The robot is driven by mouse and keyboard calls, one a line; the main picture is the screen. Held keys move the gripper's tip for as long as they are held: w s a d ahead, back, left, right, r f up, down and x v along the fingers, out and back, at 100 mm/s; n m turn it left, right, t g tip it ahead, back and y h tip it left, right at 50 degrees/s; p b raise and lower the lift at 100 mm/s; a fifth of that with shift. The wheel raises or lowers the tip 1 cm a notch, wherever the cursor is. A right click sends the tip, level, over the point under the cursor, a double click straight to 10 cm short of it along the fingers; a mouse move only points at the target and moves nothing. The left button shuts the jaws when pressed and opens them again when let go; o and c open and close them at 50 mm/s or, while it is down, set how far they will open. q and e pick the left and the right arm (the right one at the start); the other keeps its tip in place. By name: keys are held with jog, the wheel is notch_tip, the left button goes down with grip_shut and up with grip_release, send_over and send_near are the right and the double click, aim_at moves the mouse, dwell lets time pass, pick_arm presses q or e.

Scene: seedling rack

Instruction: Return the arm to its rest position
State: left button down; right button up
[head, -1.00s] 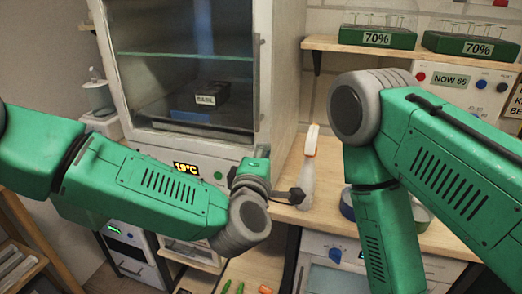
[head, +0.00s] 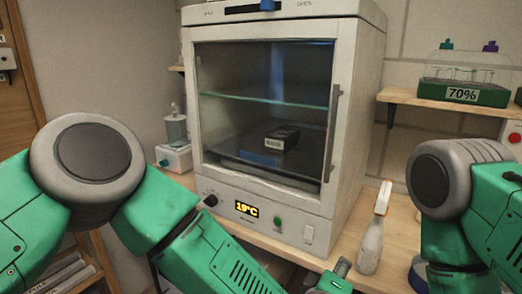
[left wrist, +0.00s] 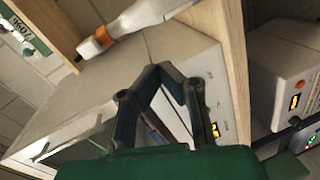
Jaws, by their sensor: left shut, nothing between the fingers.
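My left arm (head: 205,245) comes in from the left in the head view and slopes down to the bottom edge. Its wrist end (head: 340,272) shows just below the incubator front, and the fingers are cut off or hidden there. In the left wrist view my left gripper (left wrist: 160,75) is shut, its dark fingers meeting with nothing held. My right arm (head: 465,215) hangs at the right edge of the head view, and its gripper is out of view.
The incubator (head: 270,218) stands on the wooden bench with its glass door shut. A shelf (head: 440,103) holds a tube rack (head: 440,92) at the right.

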pick_arm(q)
jog(key=s+a+f+m+g+y, duration=0.25)
jog(key=s+a+f, duration=0.25)
jog(key=a+f, duration=0.6)
jog(key=s+a+f+m+g+y, duration=0.2)
jog(key=s+a+f+m+g, duration=0.25)
jog(key=a+f, duration=0.65)
jog(key=s+a+f+m+g+y, duration=0.1)
jog(key=s+a+f+g+y, duration=0.1)
jog(key=s+a, duration=0.6)
jog(key=s+a+f+m+g+y+b, duration=0.1)
jog(key=s+a+f+g+y, duration=0.1)
jog(key=s+a, duration=0.7)
jog(key=a+g, duration=0.1)
jog(key=a, duration=0.4)
jog(key=shift+a+g+y, duration=0.3)
jog(key=shift+a+y, duration=0.05)
jog(key=shift+a, duration=0.05)
pick_arm(e)
jog(key=shift+d+f, duration=0.25)
jog(key=shift+f, duration=0.25)
jog(key=shift+d+f, duration=0.25)
jog(key=shift+f, duration=0.2)
pick_arm(q)
jog(key=shift+a+f, duration=0.2)
jog(key=shift+a, duration=0.05)
pick_arm(e)
jog(key=shift+a, duration=0.3)
